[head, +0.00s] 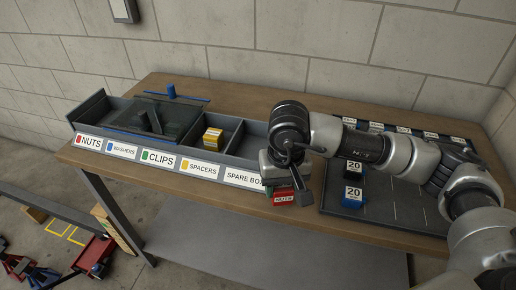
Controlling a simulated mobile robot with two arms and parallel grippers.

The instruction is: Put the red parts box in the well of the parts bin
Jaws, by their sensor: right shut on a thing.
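The red parts box (283,199), with a white label reading NUTS, is at the front edge of the workbench, right of the parts bin. My right gripper (288,184) is shut on it from above and hides much of it. I cannot tell whether the box touches the bench. The long grey parts bin (221,164) has front labels NUTS, WASHERS, CLIPS, SPACERS and one starting SPARE BO. The NUTS well at its left end looks empty. A yellow box (212,138) sits in the SPACERS well. My left gripper is not in view.
A dark see-through panel (160,117) covers the bin's middle-left wells. A blue object (171,91) stands behind it. The wall runs behind the bench (240,91).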

